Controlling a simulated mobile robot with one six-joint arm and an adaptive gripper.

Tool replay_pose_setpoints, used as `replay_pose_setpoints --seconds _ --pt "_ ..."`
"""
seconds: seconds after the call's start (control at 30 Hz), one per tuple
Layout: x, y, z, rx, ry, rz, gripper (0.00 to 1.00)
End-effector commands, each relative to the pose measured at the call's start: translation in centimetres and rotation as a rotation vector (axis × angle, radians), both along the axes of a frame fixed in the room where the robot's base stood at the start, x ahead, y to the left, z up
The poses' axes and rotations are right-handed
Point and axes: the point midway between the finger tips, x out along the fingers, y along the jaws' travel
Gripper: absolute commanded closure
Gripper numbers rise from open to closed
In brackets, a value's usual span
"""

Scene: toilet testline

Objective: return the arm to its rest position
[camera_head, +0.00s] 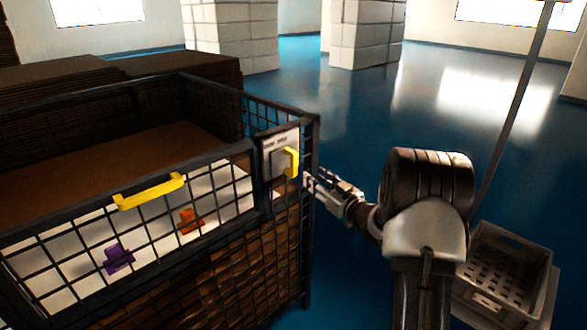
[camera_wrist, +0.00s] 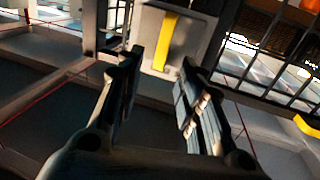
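My gripper (camera_head: 322,184) is at the right end of a black wire-mesh cage, close to a grey latch box with a yellow handle (camera_head: 291,162). In the wrist view my gripper (camera_wrist: 155,82) has its two fingers spread apart with nothing between them. The grey latch box (camera_wrist: 192,38) and its yellow handle (camera_wrist: 166,42) show just beyond the fingertips, apart from them as far as I can tell. My arm reaches left from the lower middle of the head view.
The mesh cage (camera_head: 255,185) fills the left, with a yellow bar handle (camera_head: 150,191), an orange piece (camera_head: 189,221) and a purple piece (camera_head: 117,258) at its front. A grey crate (camera_head: 508,265) stands at right. White brick pillars (camera_head: 366,32) stand behind; blue floor (camera_head: 345,115) is clear between.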

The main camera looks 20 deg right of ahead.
Motion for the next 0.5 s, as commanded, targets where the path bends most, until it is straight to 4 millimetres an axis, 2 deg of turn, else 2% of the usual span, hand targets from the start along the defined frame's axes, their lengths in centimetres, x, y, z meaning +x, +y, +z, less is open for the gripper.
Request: replay_pose_setpoints --seconds 0.13,0.23,0.37,0.5 --pt "0.0 0.0 0.1 -0.001 0.001 -0.001 0.65" --pt "0.2 0.4 0.9 -0.019 0.017 -0.017 0.65" --pt "0.3 1.5 3.9 -0.073 0.085 -0.087 0.65" --pt "-1.5 3.6 7.6 -0.134 0.213 -0.199 0.65"
